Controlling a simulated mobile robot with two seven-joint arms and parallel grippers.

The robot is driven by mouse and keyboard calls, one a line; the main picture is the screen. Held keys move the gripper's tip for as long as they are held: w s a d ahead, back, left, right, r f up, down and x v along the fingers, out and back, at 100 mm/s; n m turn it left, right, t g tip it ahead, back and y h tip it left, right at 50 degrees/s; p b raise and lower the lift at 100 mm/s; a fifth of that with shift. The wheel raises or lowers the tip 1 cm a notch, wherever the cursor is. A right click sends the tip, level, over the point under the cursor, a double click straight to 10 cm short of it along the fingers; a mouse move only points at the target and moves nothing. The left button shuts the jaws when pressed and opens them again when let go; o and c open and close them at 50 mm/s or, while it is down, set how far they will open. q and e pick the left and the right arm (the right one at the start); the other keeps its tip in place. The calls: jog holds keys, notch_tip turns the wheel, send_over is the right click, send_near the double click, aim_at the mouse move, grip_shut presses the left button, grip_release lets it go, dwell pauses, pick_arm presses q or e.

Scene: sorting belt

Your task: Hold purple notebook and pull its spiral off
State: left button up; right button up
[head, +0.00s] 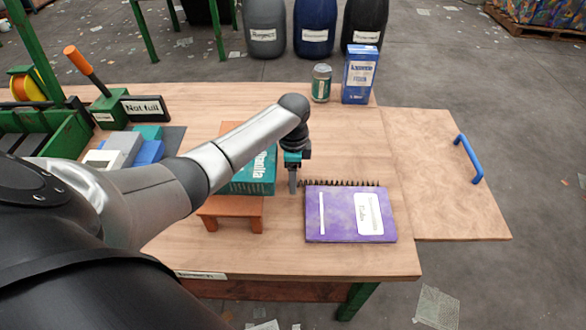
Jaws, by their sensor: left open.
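The purple notebook (338,222) lies flat on the wooden table, with a white label on its cover. Its dark spiral (345,184) runs along its far edge and is still in the binding. My left gripper (292,188) points down at the spiral's left end, just beside the notebook's far left corner. It is open; its fingers overlap in this view, and I cannot tell whether they touch the spiral. My right gripper is not in view.
A can (321,83) and a blue carton (359,75) stand at the back. A side panel with a blue handle (469,158) extends right.

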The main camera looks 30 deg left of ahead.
pick_arm(q)
jog(key=shift+f, duration=0.35)
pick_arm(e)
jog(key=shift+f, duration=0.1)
pick_arm(q)
jog(key=shift+c, duration=0.4)
grip_shut()
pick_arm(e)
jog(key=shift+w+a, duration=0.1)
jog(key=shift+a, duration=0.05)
